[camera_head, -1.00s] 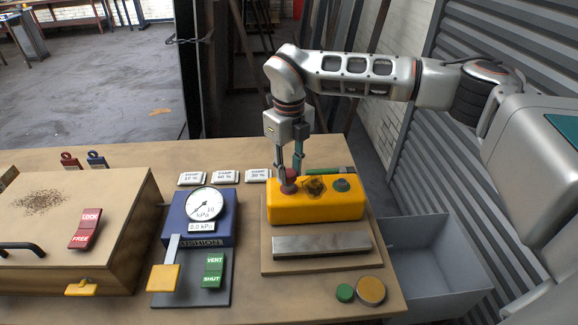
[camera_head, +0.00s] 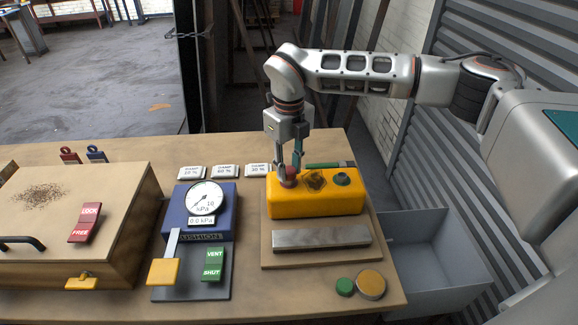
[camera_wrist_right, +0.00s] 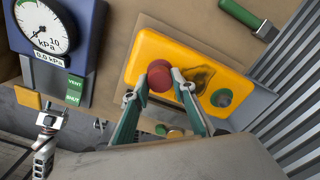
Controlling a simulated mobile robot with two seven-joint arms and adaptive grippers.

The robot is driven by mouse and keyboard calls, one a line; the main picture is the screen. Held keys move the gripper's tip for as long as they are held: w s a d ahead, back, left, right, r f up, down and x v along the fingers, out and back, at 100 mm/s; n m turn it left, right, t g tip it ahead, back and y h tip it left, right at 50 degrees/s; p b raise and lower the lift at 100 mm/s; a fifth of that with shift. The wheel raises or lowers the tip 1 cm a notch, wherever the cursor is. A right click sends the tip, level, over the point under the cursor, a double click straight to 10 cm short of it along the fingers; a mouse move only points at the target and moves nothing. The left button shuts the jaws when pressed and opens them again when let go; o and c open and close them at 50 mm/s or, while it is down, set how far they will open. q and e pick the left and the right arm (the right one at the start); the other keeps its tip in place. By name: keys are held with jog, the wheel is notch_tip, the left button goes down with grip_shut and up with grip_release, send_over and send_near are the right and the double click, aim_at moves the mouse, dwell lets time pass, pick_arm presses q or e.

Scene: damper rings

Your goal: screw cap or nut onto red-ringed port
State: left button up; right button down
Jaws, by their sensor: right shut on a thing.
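A yellow block (camera_head: 315,205) stands on a tan board at the table's right. My right gripper (camera_head: 289,178) points down at the block's left end. It is shut on a round red cap (camera_wrist_right: 158,77), which sits between the fingertips at the block's left port. The cap hides that port, so I cannot see its ring or the thread. A dark, stained middle port (camera_head: 316,181) and a green-ringed port (camera_head: 342,179) lie to the right. A grey metal part (camera_wrist_right: 46,125) at the lower left of the wrist view looks like my left gripper; its jaws are unclear.
A grey metal bar (camera_head: 321,240) lies in front of the block. A green cap (camera_head: 345,287) and an orange-brown disc (camera_head: 371,284) lie near the front edge. A blue gauge box (camera_head: 184,218) stands left. A grey bin (camera_head: 440,255) is right of the table.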

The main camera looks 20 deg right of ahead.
jog(key=shift+f+b, duration=0.35)
jog(key=shift+f, duration=0.4)
dwell(0.4)
jog(key=shift+f+m, duration=0.1)
jog(key=shift+m, duration=0.5)
jog(key=m+b, duration=0.1)
jog(key=m, duration=0.3)
jog(key=shift+m+b, duration=0.3)
jog(key=shift+m, duration=0.1)
jog(key=m+b, duration=0.1)
jog(key=m, duration=0.5)
jog(key=shift+m, duration=0.3)
jog(key=m, duration=0.3)
jog(key=shift+m, duration=0.4)
jog(key=m, duration=0.3)
jog(key=shift+m+b, duration=0.3)
jog(key=shift+b, duration=0.1)
jog(key=m, duration=0.3)
jog(key=shift+m, duration=0.3)
jog(key=shift+m+b, duration=0.3)
jog(key=shift+m, duration=1.7)
